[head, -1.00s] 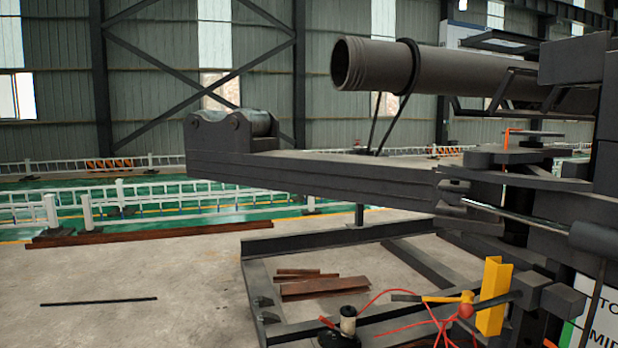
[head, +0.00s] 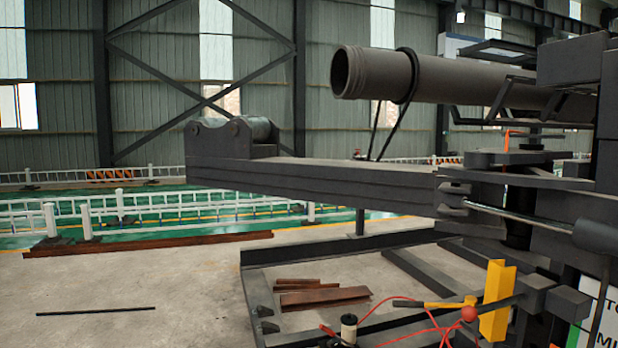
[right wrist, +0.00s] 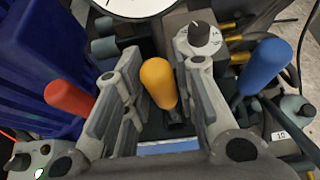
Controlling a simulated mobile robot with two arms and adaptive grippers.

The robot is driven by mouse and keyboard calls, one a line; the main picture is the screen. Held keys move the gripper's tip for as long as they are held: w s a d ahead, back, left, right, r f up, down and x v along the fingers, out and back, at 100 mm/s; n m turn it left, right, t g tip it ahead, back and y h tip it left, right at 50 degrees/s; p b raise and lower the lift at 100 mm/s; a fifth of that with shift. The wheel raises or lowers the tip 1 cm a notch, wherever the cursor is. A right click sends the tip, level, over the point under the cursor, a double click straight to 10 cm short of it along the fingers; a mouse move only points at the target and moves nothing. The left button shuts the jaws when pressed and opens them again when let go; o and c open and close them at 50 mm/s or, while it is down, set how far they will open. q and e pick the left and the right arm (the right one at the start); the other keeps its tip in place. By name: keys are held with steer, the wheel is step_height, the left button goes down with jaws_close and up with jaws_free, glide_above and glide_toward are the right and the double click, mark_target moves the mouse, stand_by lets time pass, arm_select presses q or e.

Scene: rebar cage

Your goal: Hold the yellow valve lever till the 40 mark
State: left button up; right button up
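The yellow valve lever (right wrist: 158,82) stands up in the middle of the right wrist view. My right gripper (right wrist: 155,64) is open, with one finger on each side of the lever. Gaps show between the fingers and the yellow handle, so it does not appear gripped. A white round dial (right wrist: 137,6) is cut off at the top edge, and its 40 mark cannot be read. Neither gripper shows in the head view.
In the right wrist view, a red lever (right wrist: 68,98) stands left, a blue lever (right wrist: 264,66) right, and a black-topped knob (right wrist: 198,38) close behind the right finger. The head view shows a big pipe (head: 450,80) above a dark beam (head: 300,175).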

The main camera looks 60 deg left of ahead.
jaws_close()
steer(key=shift+w+r+p, duration=0.15)
steer(key=shift+w+p, duration=0.05)
steer(key=shift+p, duration=0.35)
steer(key=shift+w+d+g+p, duration=0.1)
steer(key=shift+w+g+p, duration=0.1)
steer(key=shift+g+p, duration=0.25)
steer(key=shift+w+f, duration=0.1)
steer(key=shift+f, duration=0.1)
